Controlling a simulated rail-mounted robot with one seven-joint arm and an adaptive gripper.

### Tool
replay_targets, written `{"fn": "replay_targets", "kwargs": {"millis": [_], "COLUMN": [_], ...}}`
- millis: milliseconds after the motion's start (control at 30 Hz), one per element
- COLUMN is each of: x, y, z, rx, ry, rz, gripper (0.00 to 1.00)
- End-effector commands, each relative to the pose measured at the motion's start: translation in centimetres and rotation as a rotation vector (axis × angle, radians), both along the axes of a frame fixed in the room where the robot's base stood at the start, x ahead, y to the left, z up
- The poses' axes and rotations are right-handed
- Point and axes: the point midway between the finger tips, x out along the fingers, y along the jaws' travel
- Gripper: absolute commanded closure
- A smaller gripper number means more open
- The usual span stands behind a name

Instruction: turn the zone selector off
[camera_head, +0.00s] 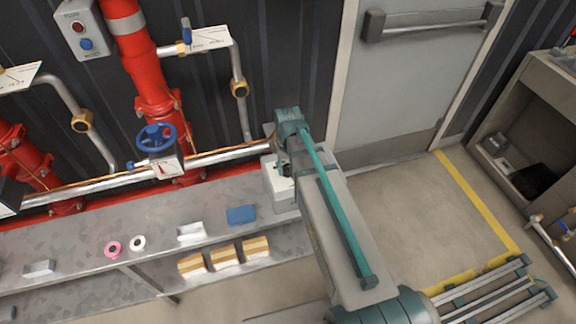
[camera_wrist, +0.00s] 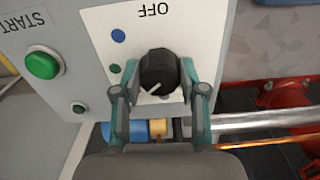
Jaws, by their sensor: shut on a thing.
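The zone selector (camera_wrist: 158,68) is a round black knob on a pale grey panel (camera_wrist: 92,30) in the wrist view. A short white mark on its face points toward the lower left of the picture. The word OFF (camera_wrist: 153,9) is printed upside down beyond the knob. My gripper (camera_wrist: 160,76) has one teal-grey finger on each side of the knob and is shut on it. In the head view, my arm reaches down to a light grey box (camera_head: 275,182) at the bench's right end; the knob is mostly hidden there.
A red pipe (camera_wrist: 290,105) stands to the right. In the head view, the bench (camera_head: 70,240) holds a blue block (camera_head: 241,215) and several small items. Floor is clear before the door (camera_head: 410,85).

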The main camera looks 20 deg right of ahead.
Motion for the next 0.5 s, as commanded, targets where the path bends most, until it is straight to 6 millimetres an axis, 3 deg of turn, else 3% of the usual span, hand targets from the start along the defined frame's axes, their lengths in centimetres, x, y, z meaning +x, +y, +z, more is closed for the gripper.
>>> {"fn": "replay_targets", "kwargs": {"millis": [500], "x": [0.12], "y": [0.01], "z": [0.14], "rx": [0.001], "ry": [-0.003], "rz": [-0.489], "gripper": [0.93]}}
